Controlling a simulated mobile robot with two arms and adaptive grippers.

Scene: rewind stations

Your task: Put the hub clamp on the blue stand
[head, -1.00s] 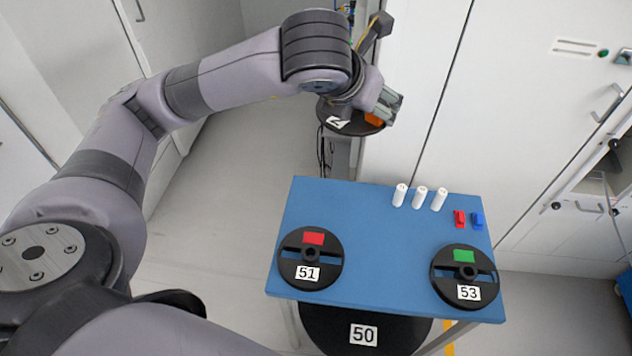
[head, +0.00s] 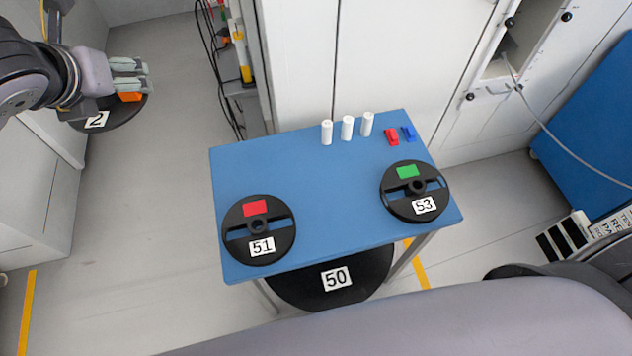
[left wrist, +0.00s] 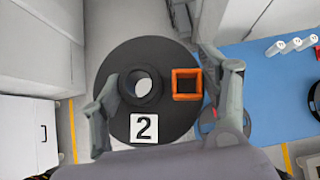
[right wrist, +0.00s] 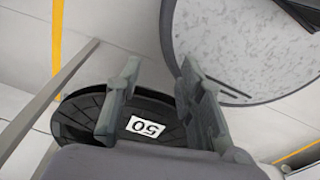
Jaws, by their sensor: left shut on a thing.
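My left gripper (head: 130,75) is shut on a black disc labelled 2 (head: 112,115), held in the air left of the blue table. In the left wrist view the disc (left wrist: 150,60) has a raised round hub and an orange hollow square piece (left wrist: 187,84), with the fingers on either side. I cannot tell which part is called the hub clamp.
Disc 51 (head: 240,240) and disc 53 (head: 395,205) lie on the table's front corners. Several white cylinders (head: 347,128), a red piece (head: 391,137) and a blue piece (head: 408,134) are at the back. Disc 50 (head: 300,290) sits below the table. White cabinets stand behind.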

